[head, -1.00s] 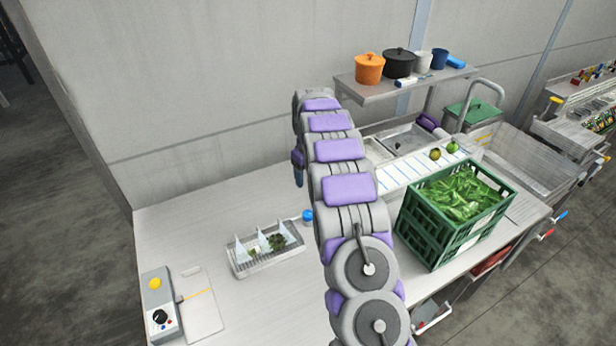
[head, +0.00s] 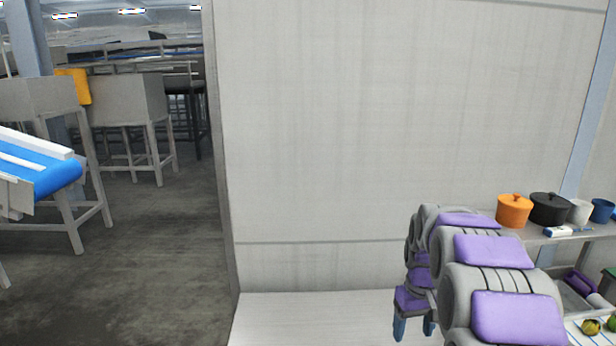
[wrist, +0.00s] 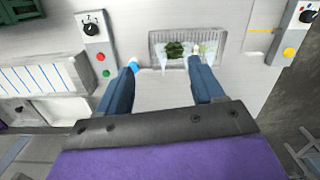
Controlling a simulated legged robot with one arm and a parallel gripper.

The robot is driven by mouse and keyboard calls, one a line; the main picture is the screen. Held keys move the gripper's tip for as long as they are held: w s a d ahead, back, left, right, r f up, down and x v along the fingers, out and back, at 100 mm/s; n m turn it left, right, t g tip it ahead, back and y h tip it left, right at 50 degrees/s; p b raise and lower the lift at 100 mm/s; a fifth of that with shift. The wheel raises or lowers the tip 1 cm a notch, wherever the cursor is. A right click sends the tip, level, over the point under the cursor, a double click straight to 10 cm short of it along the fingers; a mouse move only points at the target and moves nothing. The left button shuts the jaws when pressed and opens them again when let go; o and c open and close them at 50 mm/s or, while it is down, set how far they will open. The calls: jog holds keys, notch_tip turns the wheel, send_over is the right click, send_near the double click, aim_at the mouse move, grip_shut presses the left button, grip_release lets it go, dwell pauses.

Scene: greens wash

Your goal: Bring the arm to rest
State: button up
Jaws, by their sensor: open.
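My gripper (head: 413,327) shows low in the head view, at the end of my grey and purple arm, with its two blue fingers apart. In the wrist view my gripper (wrist: 166,80) is open, with nothing between the fingers. It is above the pale worktop (wrist: 150,100). A wire tray (wrist: 222,42) with green leafy pieces lies beyond the fingertips, apart from them as far as I can tell.
A control box with a knob and buttons (wrist: 97,45) is left of the fingers in the wrist view. In the head view, a shelf (head: 558,238) at right carries an orange pot (head: 514,210) and a black pot (head: 549,208). A blue conveyor (head: 45,172) stands far left.

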jog(key=s+a+b, duration=0.1)
jog(key=s+a, duration=0.2)
jog(key=s, duration=0.9)
jog(key=s+a+f+m+b, duration=0.1)
jog(key=s+a, duration=0.2)
jog(key=s, duration=0.9)
jog(key=s+a+g+b, duration=0.1)
jog(key=s+a, duration=0.3)
jog(key=s, duration=0.8)
jog(key=shift+s+f+m, duration=0.3)
jog(key=shift+s+m, duration=0.1)
